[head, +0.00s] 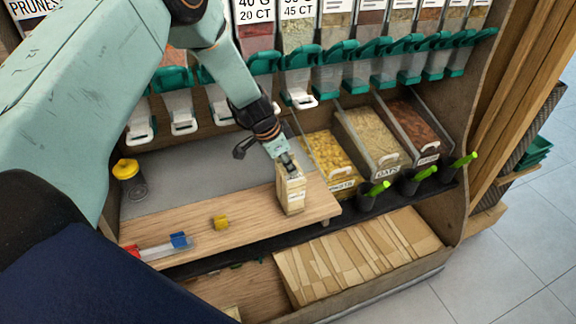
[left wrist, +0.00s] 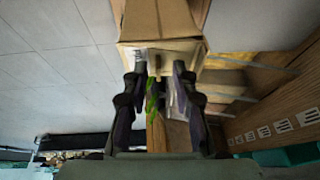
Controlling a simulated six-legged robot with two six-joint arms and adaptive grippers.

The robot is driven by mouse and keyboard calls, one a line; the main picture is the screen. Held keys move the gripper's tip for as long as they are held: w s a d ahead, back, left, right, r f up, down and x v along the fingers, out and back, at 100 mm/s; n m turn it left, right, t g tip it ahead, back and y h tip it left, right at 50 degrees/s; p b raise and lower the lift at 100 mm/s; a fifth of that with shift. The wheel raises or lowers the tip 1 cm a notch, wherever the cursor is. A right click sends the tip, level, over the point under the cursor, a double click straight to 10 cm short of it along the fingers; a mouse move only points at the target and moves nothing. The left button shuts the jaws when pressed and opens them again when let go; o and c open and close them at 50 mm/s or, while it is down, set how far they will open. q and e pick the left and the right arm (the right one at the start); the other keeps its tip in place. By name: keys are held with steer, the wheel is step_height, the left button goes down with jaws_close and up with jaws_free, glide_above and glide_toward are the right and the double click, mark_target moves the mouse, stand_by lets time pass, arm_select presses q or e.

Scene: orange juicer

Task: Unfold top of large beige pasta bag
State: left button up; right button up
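The large beige pasta bag (head: 292,194) stands upright on the wooden counter (head: 250,215), near its right end. It has a pale label on its side. My left gripper (head: 287,162) reaches down to the bag's top in the head view and covers part of it. In the left wrist view the bag (left wrist: 160,22) fills the top middle, and the two fingers of the left gripper (left wrist: 160,72) stand apart close to it. Whether they touch it, and how the top is folded, I cannot tell. My right gripper is not in view.
Clear bins of pasta (head: 328,157), oats (head: 372,135) and darker food (head: 412,127) stand right of the bag. Green-handled scoops (head: 375,192) sit in front. A yellow-lidded jar (head: 128,178), a yellow block (head: 220,222) and a red-and-blue item (head: 165,246) are left. Dispensers hang behind.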

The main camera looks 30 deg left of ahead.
arm_select(q)
steer(key=shift+w+d+f, duration=0.1)
steer(key=shift+f, duration=0.1)
steer(key=shift+d, duration=0.25)
steer(key=shift+a, duration=0.25)
steer(key=c, duration=0.5)
jaws_close()
steer(key=shift+d, duration=0.15)
steer(key=shift+w, duration=0.1)
